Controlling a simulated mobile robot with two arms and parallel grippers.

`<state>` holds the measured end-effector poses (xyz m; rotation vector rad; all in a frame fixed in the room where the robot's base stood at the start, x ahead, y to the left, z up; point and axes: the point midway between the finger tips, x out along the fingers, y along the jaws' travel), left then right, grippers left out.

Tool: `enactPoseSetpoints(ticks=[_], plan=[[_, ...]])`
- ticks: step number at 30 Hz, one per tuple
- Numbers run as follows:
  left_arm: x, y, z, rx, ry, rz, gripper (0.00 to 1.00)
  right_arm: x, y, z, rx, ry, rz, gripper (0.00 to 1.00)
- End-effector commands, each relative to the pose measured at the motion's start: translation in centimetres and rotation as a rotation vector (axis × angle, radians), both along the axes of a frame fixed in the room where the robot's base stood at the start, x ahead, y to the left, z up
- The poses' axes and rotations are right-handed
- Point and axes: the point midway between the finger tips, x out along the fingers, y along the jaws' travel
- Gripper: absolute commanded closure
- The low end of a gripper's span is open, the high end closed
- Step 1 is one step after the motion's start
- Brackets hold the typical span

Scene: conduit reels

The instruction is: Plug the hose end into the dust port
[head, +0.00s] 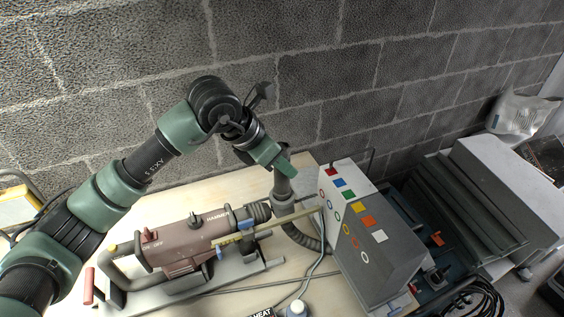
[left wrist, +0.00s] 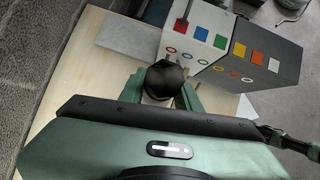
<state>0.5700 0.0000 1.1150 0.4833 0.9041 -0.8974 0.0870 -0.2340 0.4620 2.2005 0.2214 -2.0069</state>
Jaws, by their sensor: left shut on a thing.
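My left gripper (head: 283,166) is above the table and shut on the hose end (head: 282,188), a grey cylinder pointing down. In the left wrist view the gripper (left wrist: 164,90) has its fingers on both sides of a dark round end (left wrist: 164,79). The ribbed grey hose (head: 302,237) curves down below it to the table. A brown hammer drill (head: 185,243) lies to the left, its dark ribbed nose (head: 258,211) close to the hose end. I cannot clearly make out the dust port, nor whether the hose end touches anything. My right gripper is not in view.
A grey box (head: 372,240) with coloured squares and rings stands close on the right. A yellowish bar (head: 265,231) lies across the drill's front. Cables run over the wooden table (head: 150,212). A block wall (head: 330,80) rises behind.

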Motion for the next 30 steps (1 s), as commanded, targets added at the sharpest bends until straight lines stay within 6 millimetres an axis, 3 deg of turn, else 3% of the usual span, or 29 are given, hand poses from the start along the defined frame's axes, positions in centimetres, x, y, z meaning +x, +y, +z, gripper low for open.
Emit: enactPoseSetpoints(ticks=[7,8,10,22,30], plan=[[0.0,0.0,-0.6,-0.001,-0.001,0.0,1.0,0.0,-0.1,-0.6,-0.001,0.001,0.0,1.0],[0.0,0.0,-0.5,-0.001,-0.001,0.0,0.62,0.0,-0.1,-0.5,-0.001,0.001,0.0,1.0],[0.0,0.0,-0.4,-0.001,-0.001,0.0,0.42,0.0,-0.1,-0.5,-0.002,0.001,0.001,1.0],[-0.1,0.3,-0.1,0.0,-0.001,0.001,0.42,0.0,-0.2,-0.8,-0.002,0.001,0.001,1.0],[-1.3,2.3,3.4,0.0,-0.006,0.002,0.42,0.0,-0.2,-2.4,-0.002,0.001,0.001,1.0]])
